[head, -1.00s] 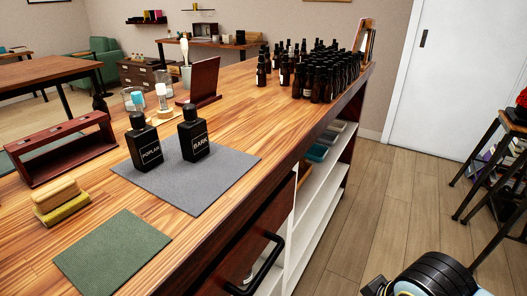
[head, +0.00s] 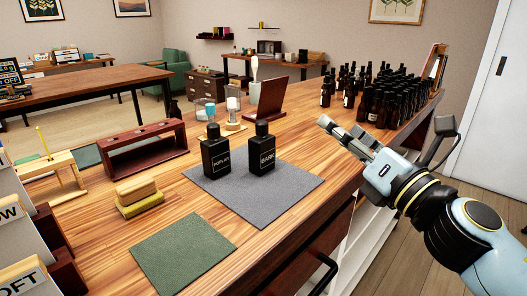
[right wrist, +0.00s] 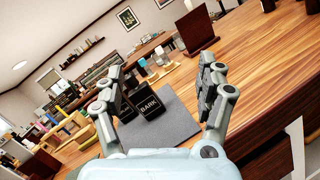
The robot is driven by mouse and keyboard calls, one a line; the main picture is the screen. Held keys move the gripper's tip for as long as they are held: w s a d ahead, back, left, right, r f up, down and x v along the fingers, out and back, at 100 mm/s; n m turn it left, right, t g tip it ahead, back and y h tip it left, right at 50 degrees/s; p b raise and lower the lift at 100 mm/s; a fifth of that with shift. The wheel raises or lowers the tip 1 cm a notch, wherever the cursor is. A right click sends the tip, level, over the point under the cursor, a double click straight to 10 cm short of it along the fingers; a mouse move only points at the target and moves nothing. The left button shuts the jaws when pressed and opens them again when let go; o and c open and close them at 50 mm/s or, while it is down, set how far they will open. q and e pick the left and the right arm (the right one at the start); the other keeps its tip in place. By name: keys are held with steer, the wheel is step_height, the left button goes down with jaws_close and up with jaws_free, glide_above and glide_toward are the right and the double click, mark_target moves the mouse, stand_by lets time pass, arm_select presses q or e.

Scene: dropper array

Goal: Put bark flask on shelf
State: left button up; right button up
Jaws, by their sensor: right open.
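The bark flask (head: 262,150) is a black bottle with a black cap and a white BARK label. It stands upright on the grey mat (head: 285,190). The similar poplar flask (head: 216,153) stands just left of it. My right gripper (head: 334,130) is raised over the counter's right edge, right of the bark flask and apart from it, open and empty. In the right wrist view the bark flask (right wrist: 148,103) shows between the open fingers (right wrist: 165,85), farther off. The white shelves (head: 372,235) under the counter's right side are partly hidden by my right arm. My left gripper is out of view.
Many small dark bottles (head: 375,100) crowd the counter's back right. A dark red stand (head: 268,98) and a dropper stand (head: 233,118) are behind the flasks. A dark red rack (head: 145,150), stacked blocks (head: 138,196) and a green mat (head: 183,252) lie left and front.

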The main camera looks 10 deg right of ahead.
mark_target(268, 144)
steer(key=a+f+n+g+y, duration=0.1)
steer(key=n, duration=0.2)
steer(key=a+f+n+g+y, duration=0.2)
steer(key=n, duration=0.1)
steer(key=a+f+n+g+y, duration=0.1)
steer(key=a+n+y, duration=0.1)
steer(key=n, duration=0.1)
steer(key=shift+w+a+f+n, duration=0.25)
steer(key=shift+f+n, duration=0.05)
steer(key=shift+n+g, duration=0.3)
steer(key=x, duration=0.5)
steer(key=shift+s+a+f+p, duration=0.1)
steer(key=shift+a+f+p, duration=0.05)
steer(key=shift+p, duration=0.25)
steer(key=x, duration=0.5)
steer(key=shift+s+a+r+p, duration=0.1)
steer(key=shift+a+r+p, duration=0.05)
steer(key=shift+r+p, duration=0.2)
steer(key=shift+w+a+f, duration=0.1)
steer(key=shift+w+a, duration=0.05)
steer(key=shift+w, duration=0.1)
steer(key=shift+c, duration=0.3)
jaws_close()
